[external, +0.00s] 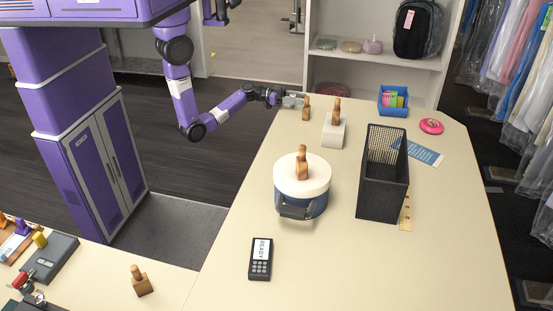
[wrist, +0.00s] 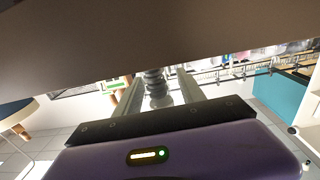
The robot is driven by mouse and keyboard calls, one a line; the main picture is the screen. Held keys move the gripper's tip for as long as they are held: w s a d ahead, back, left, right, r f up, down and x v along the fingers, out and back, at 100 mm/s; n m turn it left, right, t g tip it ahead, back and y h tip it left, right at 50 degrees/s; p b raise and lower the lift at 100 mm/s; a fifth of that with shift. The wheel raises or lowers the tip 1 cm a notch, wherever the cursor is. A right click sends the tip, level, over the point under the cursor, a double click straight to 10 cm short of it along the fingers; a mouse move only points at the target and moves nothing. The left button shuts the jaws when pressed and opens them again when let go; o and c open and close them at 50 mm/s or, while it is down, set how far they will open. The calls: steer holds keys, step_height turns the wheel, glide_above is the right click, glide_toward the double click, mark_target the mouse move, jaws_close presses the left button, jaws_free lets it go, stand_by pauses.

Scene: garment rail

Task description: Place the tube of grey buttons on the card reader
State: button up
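The dark card reader (external: 261,268), with a white READY screen, lies on the near part of the cream counter in the external view. My gripper (external: 294,100) is at the counter's far left edge, beside a small wooden block piece (external: 306,112) and far from the reader. In the wrist view my gripper (wrist: 160,92) has its two pale fingers on either side of a ribbed grey object (wrist: 154,80), which may be the tube of grey buttons. Whether the fingers touch it is unclear. I cannot make out the tube in the external view.
A white-lidded blue pot (external: 312,205), a black mesh basket (external: 382,190) and a white block (external: 333,135) stand on the counter. A blue bin (external: 392,110) and a pink round item (external: 431,126) are at the far end. The counter around the reader is clear.

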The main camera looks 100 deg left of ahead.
mark_target(291, 97)
steer(key=shift+r+p, duration=0.15)
steer(key=shift+p, duration=0.5)
steer(key=s+b, duration=0.1)
steer(key=s, duration=0.1)
steer(key=s+b, duration=0.1)
steer(key=s, duration=0.1)
steer(key=s+f+b, duration=0.1)
steer(key=s, duration=0.1)
steer(key=shift+s+f, duration=0.1)
steer(key=shift+s, duration=0.25)
steer(key=shift+o, duration=0.5)
steer(key=shift+s, duration=0.6)
steer(key=w+p, duration=0.1)
steer(key=w, duration=0.1)
steer(key=w+r+p, duration=0.1)
steer(key=w, duration=0.1)
steer(key=shift+w+r, duration=0.1)
steer(key=shift+r, duration=0.05)
steer(key=shift+w, duration=0.45)
